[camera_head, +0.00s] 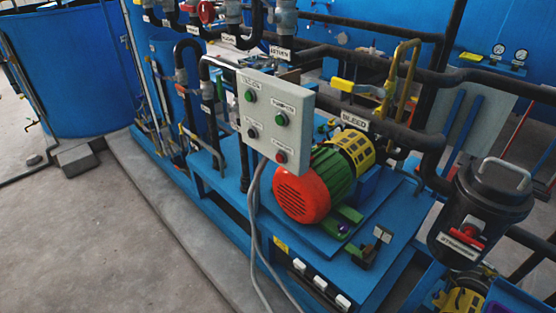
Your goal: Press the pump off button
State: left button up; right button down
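A grey control box (296,97) stands in front of the red-and-green pump motor (303,196), its face turned to the left front. On it are two green buttons, one at the upper left (249,96) and one at the upper right (281,119). A dark button (252,133) sits at the lower left and a red button (281,156) at the lower right. The small labels by the buttons are too blurred to read, so I cannot tell which is pump off. Neither gripper is in view.
Black pipes (340,58) and a yellow-handled valve (350,87) run behind the box. Grey cables (254,230) hang below it. A black strainer (484,209) stands at the right. The concrete floor (90,240) at the left is clear.

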aim_at(279, 156)
jog(key=u, duration=2.35)
jog(key=i, duration=1.3)
jog(key=z, duration=2.1)
